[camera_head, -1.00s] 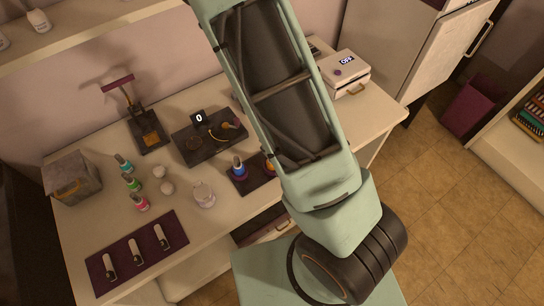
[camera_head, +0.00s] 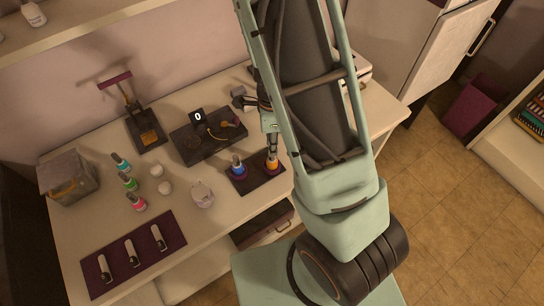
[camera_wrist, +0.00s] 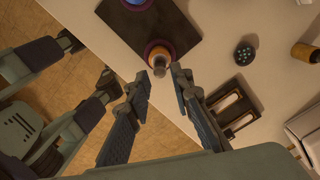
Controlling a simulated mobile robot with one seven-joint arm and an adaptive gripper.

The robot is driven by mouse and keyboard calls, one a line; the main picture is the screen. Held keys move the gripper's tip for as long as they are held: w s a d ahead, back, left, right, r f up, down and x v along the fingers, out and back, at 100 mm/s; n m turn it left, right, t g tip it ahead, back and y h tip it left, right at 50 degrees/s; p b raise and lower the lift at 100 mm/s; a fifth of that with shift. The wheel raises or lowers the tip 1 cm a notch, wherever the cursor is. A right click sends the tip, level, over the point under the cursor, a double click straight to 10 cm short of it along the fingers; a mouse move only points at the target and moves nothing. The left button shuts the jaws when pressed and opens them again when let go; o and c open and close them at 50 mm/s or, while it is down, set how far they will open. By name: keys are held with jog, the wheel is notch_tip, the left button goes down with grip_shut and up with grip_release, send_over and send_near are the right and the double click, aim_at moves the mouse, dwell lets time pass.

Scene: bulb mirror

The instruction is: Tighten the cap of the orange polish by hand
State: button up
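The orange polish (camera_head: 272,167) stands upright at the right end of a dark tray (camera_head: 262,183) in the head view. In the wrist view the orange polish (camera_wrist: 158,48) is at top centre, with its cap towards my fingertips. My gripper (camera_wrist: 161,74) is open, with one finger on each side of the cap and gaps visible. In the head view my gripper (camera_head: 272,143) points down just above the orange polish. My arm partly hides the area behind it. Whether the fingers are down at cap height is hard to tell.
A blue polish (camera_head: 238,168) stands on the same tray, left of the orange one. A dark station (camera_head: 208,142) with a "0" display sits behind. Several small bottles (camera_head: 130,182) and a purple mat (camera_head: 134,254) are at left. The table's front edge is close to the tray.

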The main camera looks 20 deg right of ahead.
aim_at(272, 158)
jog(key=n, duration=0.2)
jog(key=shift+n, duration=0.3)
jog(key=n+b, duration=0.2)
jog(key=n, duration=0.3)
jog(key=shift+f+n+b, duration=0.15)
jog(key=shift+n+b, duration=0.25)
jog(key=n+b, duration=0.2)
jog(key=n, duration=0.3)
jog(key=shift+n+b, duration=0.4)
jog(key=shift+n, duration=1)
jog(key=shift+f+b, duration=1.3)
jog(key=shift+f, duration=0.15)
